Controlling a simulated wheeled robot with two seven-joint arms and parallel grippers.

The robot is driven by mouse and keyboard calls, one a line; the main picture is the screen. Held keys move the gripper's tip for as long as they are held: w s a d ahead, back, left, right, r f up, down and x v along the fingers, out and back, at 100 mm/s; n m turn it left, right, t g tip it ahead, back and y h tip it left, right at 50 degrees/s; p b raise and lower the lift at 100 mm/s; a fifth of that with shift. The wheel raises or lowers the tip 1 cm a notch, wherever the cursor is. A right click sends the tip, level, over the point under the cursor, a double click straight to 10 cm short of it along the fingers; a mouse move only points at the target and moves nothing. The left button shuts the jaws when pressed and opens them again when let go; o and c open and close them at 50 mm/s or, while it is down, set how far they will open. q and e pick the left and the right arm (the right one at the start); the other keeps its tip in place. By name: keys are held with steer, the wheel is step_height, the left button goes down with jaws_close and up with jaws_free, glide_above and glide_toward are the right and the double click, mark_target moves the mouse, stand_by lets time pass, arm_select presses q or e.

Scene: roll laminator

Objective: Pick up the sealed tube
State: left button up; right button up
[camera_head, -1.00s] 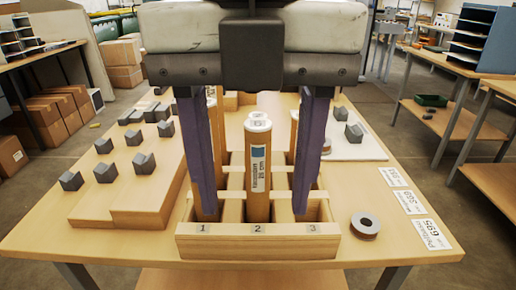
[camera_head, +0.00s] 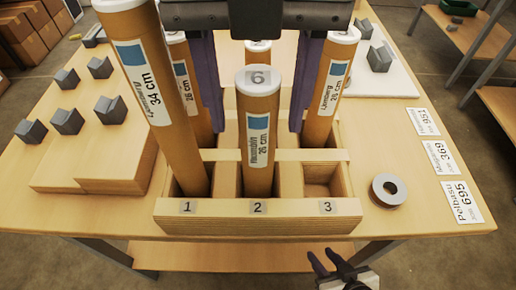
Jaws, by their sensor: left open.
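The wooden rack (camera_head: 290,228) has front slots marked 1, 2 and 3. A brown tube (camera_head: 259,165) with a white cap marked 6 stands in slot 2. A taller tube labelled 34 cm (camera_head: 158,95) stands in slot 1, leaning in the picture. Another labelled tube (camera_head: 328,85) stands behind empty front slot 3, and one more (camera_head: 189,85) stands behind the tall tube. My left gripper (camera_head: 256,128) is open, its purple fingers left and right of the capped tube in the picture and partly behind tubes. My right gripper (camera_head: 326,254) is open and empty below the table's front edge.
Grey V-blocks (camera_head: 67,121) sit on a wooden step (camera_head: 75,165) at left. A grey ring (camera_head: 388,190) and white name cards (camera_head: 461,201) lie at right. A white board (camera_head: 390,83) with grey blocks is behind. The front right tabletop is mostly clear.

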mark_target(258, 77)
arm_select(q)
steer(key=shift+w+f, duration=0.15)
steer(key=shift+f, duration=1.75)
jaws_close()
steer(key=shift+r, duration=0.1)
step_height(258, 77, up, 11)
steer(key=shift+p, duration=0.3)
